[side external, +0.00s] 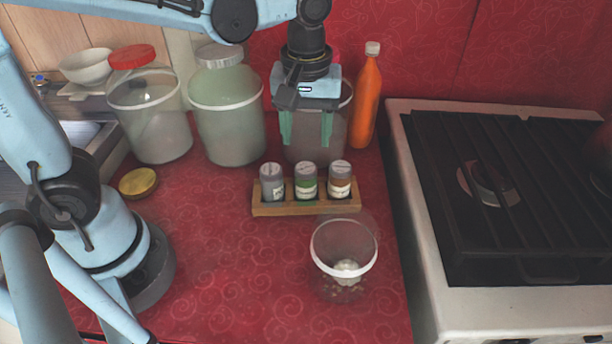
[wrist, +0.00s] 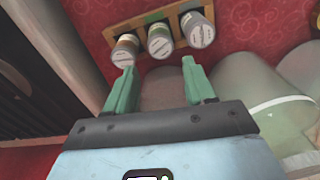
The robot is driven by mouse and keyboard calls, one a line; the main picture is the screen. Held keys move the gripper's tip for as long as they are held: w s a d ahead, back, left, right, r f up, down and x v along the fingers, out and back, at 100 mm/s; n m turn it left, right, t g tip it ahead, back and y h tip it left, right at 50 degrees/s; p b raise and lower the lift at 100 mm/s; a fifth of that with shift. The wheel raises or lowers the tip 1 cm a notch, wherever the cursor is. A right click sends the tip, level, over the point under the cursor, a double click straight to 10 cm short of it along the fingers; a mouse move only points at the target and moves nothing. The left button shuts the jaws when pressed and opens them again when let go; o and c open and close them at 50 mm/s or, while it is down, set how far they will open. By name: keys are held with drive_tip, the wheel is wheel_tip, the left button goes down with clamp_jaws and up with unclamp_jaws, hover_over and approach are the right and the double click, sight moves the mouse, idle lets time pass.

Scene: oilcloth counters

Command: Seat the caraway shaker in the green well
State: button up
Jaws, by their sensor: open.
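A wooden rack (side external: 275,210) on the red counter holds three grey-capped shakers; it also shows in the wrist view (wrist: 180,12). The left shaker (side external: 272,183) is grey, the middle one (side external: 306,186) has green on its label, and the right one (side external: 340,186) has a brownish band. Their lettering is too small to read, so I cannot tell which is caraway. My gripper (side external: 306,130) is open and empty, with green fingers, behind and above the rack.
A clear tub (side external: 343,247) stands in front of the rack. Large jars (side external: 228,120) and an orange bottle (side external: 367,100) stand along the back. A yellow lid (side external: 138,182) lies at the left. A stove (side external: 480,190) borders the right.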

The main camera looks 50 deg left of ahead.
drive_tip(key=s+a+m+t, duration=0.4)
drive_tip(key=a+m+t, duration=0.2)
drive_tip(key=a+m, duration=0.1)
drive_tip(key=shift+a+f+m+t, duration=0.2)
drive_tip(key=shift+a+m+t, duration=0.2)
drive_tip(key=shift+m, duration=0.4)
idle(1.1)
